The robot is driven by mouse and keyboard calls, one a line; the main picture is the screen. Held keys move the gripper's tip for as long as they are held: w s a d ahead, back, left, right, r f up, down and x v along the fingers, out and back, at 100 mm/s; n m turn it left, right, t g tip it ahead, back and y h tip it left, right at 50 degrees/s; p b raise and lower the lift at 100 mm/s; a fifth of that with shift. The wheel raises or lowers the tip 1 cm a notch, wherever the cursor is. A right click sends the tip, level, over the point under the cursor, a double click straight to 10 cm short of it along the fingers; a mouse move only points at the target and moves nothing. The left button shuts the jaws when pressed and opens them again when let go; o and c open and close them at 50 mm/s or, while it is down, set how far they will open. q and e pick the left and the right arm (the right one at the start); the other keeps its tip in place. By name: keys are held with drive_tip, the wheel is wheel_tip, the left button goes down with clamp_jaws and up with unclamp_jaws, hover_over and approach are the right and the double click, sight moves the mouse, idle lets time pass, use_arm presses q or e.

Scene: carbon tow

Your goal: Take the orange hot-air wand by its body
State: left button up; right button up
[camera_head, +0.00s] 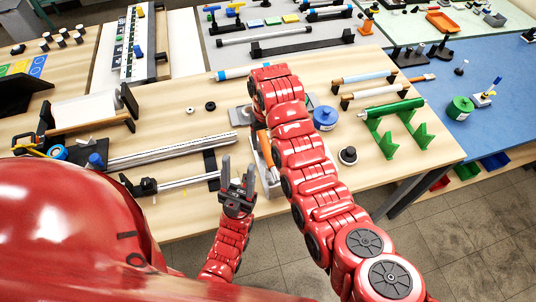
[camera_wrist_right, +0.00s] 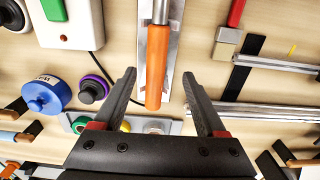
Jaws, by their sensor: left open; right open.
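The orange hot-air wand (camera_wrist_right: 157,66) lies lengthwise on a narrow metal plate (camera_wrist_right: 174,45) in the right wrist view, its metal nozzle toward the top. My right gripper (camera_wrist_right: 157,76) is open, with one finger on each side of the orange body. I cannot tell how far the fingertips are above it. In the head view a bit of the orange wand (camera_head: 262,142) shows beside my right arm, which hides the rest and the right gripper. My left gripper (camera_head: 238,166) is open and empty at the table's front edge, fingers pointing up.
A blue spool (camera_wrist_right: 46,94) and a purple-rimmed knob (camera_wrist_right: 93,88) lie left of the wand in the wrist view. Metal rods (camera_wrist_right: 262,112) lie to the right. A green stand (camera_head: 396,124) is at the table's right.

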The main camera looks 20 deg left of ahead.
sight(268, 150)
drive_tip(key=shift+f, duration=0.15)
drive_tip(key=f+p, duration=0.3)
drive_tip(key=shift+w+d+f, duration=0.2)
drive_tip(key=shift+w+f, duration=0.05)
drive_tip(key=shift+f+p, duration=0.3)
drive_tip(key=shift+f, duration=0.5)
clamp_jaws()
